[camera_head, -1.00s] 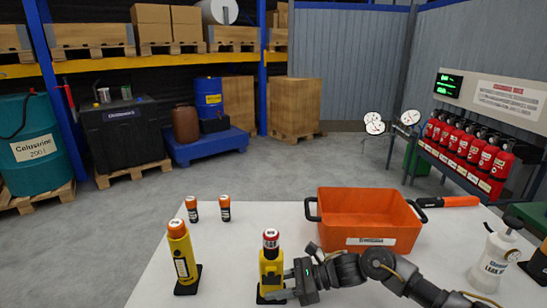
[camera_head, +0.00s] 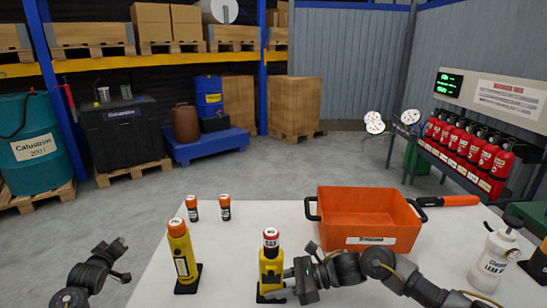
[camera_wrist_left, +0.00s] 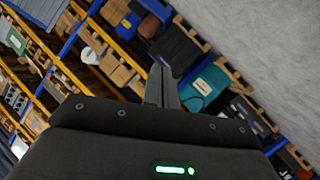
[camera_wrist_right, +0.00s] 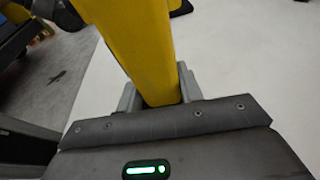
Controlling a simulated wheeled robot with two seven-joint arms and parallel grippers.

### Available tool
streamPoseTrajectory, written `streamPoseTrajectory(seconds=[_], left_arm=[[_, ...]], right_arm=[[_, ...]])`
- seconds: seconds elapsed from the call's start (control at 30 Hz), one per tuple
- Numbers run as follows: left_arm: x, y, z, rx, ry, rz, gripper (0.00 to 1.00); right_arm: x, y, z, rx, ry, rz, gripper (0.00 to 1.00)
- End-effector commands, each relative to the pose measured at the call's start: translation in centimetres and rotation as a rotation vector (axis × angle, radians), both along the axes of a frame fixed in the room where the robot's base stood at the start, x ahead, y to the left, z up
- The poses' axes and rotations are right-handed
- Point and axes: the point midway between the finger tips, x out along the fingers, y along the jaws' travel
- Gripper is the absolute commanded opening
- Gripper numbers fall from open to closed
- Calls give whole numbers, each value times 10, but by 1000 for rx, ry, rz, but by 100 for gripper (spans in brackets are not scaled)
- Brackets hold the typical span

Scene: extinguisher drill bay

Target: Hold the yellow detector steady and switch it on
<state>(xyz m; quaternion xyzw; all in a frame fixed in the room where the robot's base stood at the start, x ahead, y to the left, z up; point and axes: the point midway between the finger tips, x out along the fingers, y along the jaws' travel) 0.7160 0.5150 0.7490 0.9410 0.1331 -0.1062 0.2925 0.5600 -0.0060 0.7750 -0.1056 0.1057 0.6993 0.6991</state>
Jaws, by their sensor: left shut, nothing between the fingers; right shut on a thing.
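The yellow detector (camera_head: 271,268), with a red and white top, stands upright on a black base on the white table. My right gripper (camera_head: 283,283) comes from the right and is shut on its lower body. In the right wrist view the yellow body (camera_wrist_right: 140,50) sits between the fingers (camera_wrist_right: 158,98). A second yellow device (camera_head: 180,255) with an orange top stands on its own black base to the left. My left gripper (camera_head: 118,250) is off the table's left side, apart from both; in the left wrist view its fingers (camera_wrist_left: 162,88) are shut and empty.
Two small orange-topped cylinders (camera_head: 192,208) (camera_head: 224,207) stand behind on the white table (camera_head: 225,285). An orange bin (camera_head: 365,212) is right of the detector, with a white spray bottle (camera_head: 490,258) further right. The table between the two yellow devices is clear.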

Motion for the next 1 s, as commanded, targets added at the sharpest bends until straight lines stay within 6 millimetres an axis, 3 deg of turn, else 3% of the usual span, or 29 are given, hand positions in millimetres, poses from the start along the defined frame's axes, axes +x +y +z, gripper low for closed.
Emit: streamPoseTrajectory(seconds=[0.03, 0.1, 0.37, 0.57, 0.7, 0.87, 0.93, 1.0], left_arm=[[9, -6, 28, 16, -43, -20, 0], [18, -18, 62, 39, -95, -51, 0], [33, -78, 185, 159, -280, -189, 0], [22, -137, 273, 274, -423, -306, 0], [2, -185, 327, 368, -525, -393, 0], [-34, -250, 367, 501, -633, -512, 0], [-54, -282, 368, 571, -670, -573, 0], [-73, -312, 355, 640, -692, -632, 0]], right_arm=[[0, 0, 0, -1, 1, 0, 16], [0, 0, 0, -1, 1, 0, 16], [0, 0, -1, -1, 1, 0, 16], [0, 0, 0, -1, 1, 0, 16], [0, 0, -1, -1, 1, 0, 16], [0, 0, -1, -1, 1, 0, 16], [0, 0, -1, -1, 1, 0, 16], [0, 0, -1, -1, 1, 0, 16]])
